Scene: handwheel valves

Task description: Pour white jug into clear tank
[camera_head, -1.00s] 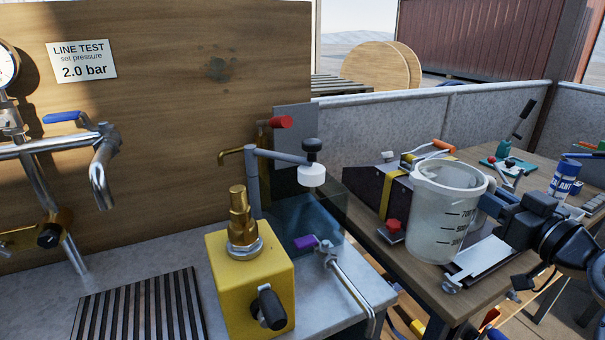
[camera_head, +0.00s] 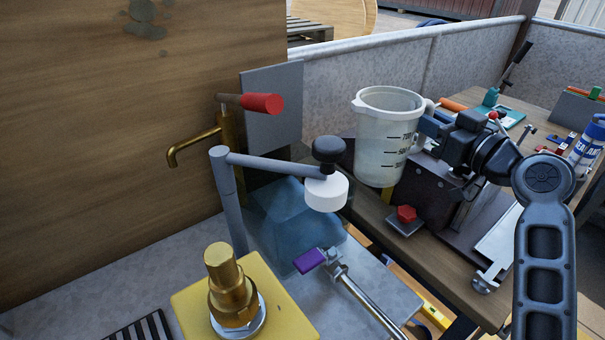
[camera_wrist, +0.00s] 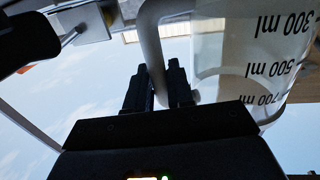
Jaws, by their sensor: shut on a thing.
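The white jug (camera_head: 383,140), translucent with black volume marks, is held upright in the air, right of and above the clear tank. My gripper (camera_head: 425,128) is shut on its handle from the right. In the wrist view my gripper's fingers (camera_wrist: 160,85) lie at the jug's handle (camera_wrist: 150,40), with the jug (camera_wrist: 245,60) upside down in that picture. The clear tank (camera_head: 290,222), bluish and see-through, stands on the bench's back right corner. A grey arm with a white cylinder and black knob (camera_head: 327,165) hangs over it and partly hides it.
A brass tap with a red handle (camera_head: 262,104) stands behind the tank. A purple-handled valve (camera_head: 311,261) is in front of it, and a yellow block with a brass fitting (camera_head: 230,290) at front left. The wooden table (camera_head: 450,282) at right carries tools.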

